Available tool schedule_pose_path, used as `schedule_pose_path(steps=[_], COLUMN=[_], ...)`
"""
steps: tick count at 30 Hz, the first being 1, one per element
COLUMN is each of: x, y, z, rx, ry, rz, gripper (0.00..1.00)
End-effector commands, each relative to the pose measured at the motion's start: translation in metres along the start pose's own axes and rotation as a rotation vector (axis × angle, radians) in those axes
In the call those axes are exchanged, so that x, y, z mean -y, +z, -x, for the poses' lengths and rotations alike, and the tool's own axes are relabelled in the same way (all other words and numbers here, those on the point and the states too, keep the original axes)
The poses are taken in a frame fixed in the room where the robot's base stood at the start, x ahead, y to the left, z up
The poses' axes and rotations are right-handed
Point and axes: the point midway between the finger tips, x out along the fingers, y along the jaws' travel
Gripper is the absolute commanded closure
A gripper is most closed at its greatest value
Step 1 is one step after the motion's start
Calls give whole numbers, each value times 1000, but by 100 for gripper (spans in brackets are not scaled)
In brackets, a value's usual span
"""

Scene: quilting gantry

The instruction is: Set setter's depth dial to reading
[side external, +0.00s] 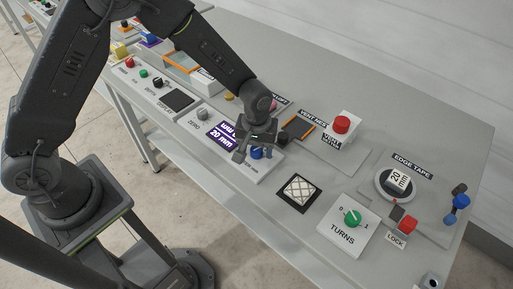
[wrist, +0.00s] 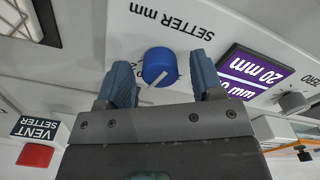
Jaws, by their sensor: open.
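The setter's depth dial is a blue round knob (wrist: 159,66) with a pale pointer line, on a white panel (wrist: 120,40) marked "SETTER mm". In the wrist view it sits between and just beyond the fingertips of my gripper (wrist: 164,80), which is open, with a gap on both sides. In the side view the blue dial (side external: 256,153) shows partly, beneath my gripper (side external: 254,147). A purple display (wrist: 250,76) beside the dial reads 20 mm on one line; the other line's number is partly hidden by a finger in the wrist view.
A grey ZERO knob (wrist: 293,102) stands beyond the display. A red vent setter button (side external: 342,124) is to the right in the side view. A green TURNS knob (side external: 352,217), a red LOCK knob (side external: 407,224) and an edge tape reel (side external: 381,184) stand further right.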

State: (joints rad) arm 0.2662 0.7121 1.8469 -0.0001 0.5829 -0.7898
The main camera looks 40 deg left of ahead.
Motion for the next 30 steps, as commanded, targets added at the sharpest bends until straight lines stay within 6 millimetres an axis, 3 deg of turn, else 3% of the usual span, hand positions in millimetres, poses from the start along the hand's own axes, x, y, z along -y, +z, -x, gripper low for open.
schedule_pose_path(steps=[18, 24, 30], x=[0, 0, 0], y=[0, 0, 0], z=[118, 132, 134], rx=[-2, -1, 0], ry=[2, 1, 0], rz=[0, 0, 0], gripper=[39, 39, 39])
